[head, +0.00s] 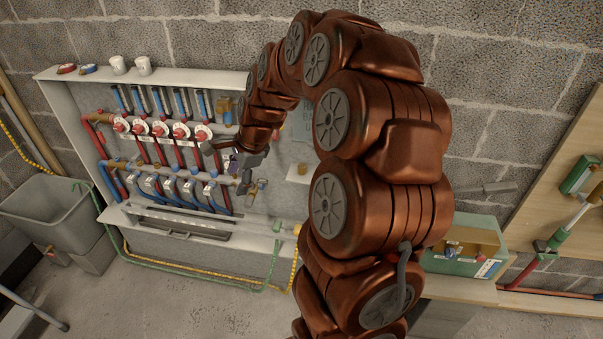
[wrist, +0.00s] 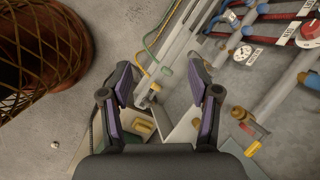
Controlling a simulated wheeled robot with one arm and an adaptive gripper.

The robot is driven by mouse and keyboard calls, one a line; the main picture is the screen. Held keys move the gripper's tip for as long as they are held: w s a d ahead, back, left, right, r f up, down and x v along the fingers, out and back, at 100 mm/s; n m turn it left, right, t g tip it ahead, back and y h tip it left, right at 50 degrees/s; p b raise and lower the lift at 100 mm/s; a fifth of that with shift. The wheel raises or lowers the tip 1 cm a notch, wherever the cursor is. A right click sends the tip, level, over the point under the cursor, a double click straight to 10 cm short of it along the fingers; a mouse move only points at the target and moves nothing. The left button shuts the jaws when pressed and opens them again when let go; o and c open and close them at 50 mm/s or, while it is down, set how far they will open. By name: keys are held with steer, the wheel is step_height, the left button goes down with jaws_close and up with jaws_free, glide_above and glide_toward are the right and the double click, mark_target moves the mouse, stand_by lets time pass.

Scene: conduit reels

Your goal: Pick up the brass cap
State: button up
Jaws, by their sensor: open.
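The brass cap (head: 302,169) is a small golden piece on a small white wall ledge (head: 297,176), right of the pipe cabinet. My gripper (head: 232,166) is in front of the cabinet's pipes, left of the cap and apart from it. In the wrist view my gripper (wrist: 164,98) has its two dark, purple-padded fingers spread wide with nothing held between them. A pale ledge-like surface (wrist: 182,138) shows between and below the fingers. I cannot clearly make out the cap in the wrist view; my gripper's body may hide it.
The cabinet (head: 185,78) holds red and blue pipes, gauges and valves. A yellow-handled valve (wrist: 255,147) juts out close to my right finger. A green box (head: 462,265) stands on a bench at right. A grey bin (head: 50,215) stands at left. The floor in front is open.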

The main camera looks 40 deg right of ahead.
steer(key=w+d+f+m+t+b, duration=0.1)
steer(key=w+d+f+m, duration=0.1)
steer(key=d+m, duration=0.15)
steer(key=w+d+f+m+h, duration=0.1)
steer(key=d+f+m, duration=0.1)
steer(key=d, duration=0.3)
steer(key=w+d+f+m+t+b, duration=0.1)
steer(key=w+d+f+m, duration=0.1)
steer(key=d, duration=0.2)
steer(key=m+h, duration=0.2)
steer(key=m, duration=0.7)
glide_toward(303, 165)
steer(key=f, duration=0.1)
steer(key=w+f, duration=0.1)
steer(key=shift+a+f+t+b, duration=0.15)
steer(key=shift+f+t+b, duration=0.15)
steer(key=shift+f+b, duration=0.1)
steer(key=shift+w+f, duration=0.1)
steer(key=shift+f, duration=0.25)
steer(key=shift+w+x, duration=0.2)
steer(key=shift+x, duration=2.45)
steer(key=shift+w+d+f, duration=0.25)
steer(key=shift+w+f, duration=0.1)
steer(key=shift+f, duration=0.25)
jaws_close()
